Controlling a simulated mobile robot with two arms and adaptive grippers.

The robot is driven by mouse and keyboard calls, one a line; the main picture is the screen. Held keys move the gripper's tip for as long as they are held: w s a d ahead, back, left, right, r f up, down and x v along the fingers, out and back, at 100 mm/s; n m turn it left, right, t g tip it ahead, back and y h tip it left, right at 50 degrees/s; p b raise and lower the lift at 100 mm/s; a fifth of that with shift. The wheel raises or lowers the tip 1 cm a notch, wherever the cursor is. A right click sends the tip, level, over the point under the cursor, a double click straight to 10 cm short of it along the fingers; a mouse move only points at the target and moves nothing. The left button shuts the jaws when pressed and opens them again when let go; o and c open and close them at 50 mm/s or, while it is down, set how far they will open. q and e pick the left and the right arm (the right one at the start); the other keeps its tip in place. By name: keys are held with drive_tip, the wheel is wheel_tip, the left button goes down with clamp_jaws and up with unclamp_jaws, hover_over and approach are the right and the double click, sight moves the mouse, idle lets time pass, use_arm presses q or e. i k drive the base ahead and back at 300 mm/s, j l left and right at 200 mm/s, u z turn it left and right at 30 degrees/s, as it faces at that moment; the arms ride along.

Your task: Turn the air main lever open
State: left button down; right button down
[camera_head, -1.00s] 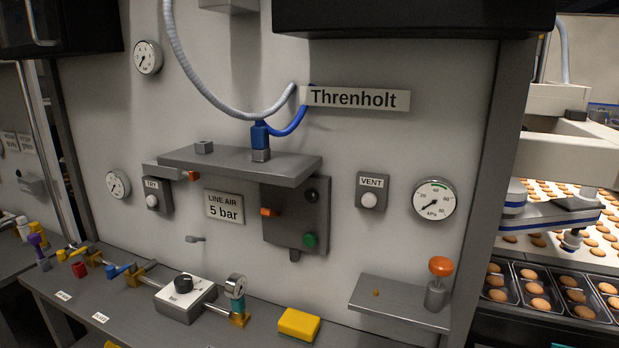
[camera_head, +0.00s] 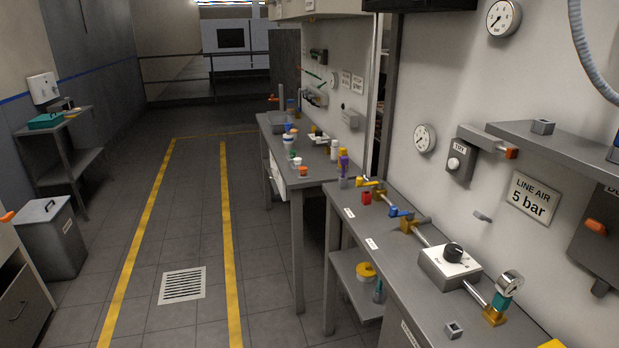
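A pipe run lies along the back of the grey bench (camera_head: 388,262) on the right. On it are a valve with a yellow lever (camera_head: 369,183) at the far end and a valve with a blue lever (camera_head: 401,212) nearer. Small white labels lie on the bench in front of them, too small to read, so I cannot tell which lever is the air main. A white regulator box (camera_head: 450,265) with a black knob and a gauge (camera_head: 510,284) on a teal and brass fitting follow along the pipe. Neither of my grippers is in view.
A second bench (camera_head: 312,177) with bottles stands farther back. Open floor with yellow lines lies left of the benches; a grey bin (camera_head: 52,240) stands far left.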

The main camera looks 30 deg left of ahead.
sight(359, 180)
drive_tip(key=u, duration=0.7)
drive_tip(key=i+j, duration=0.25)
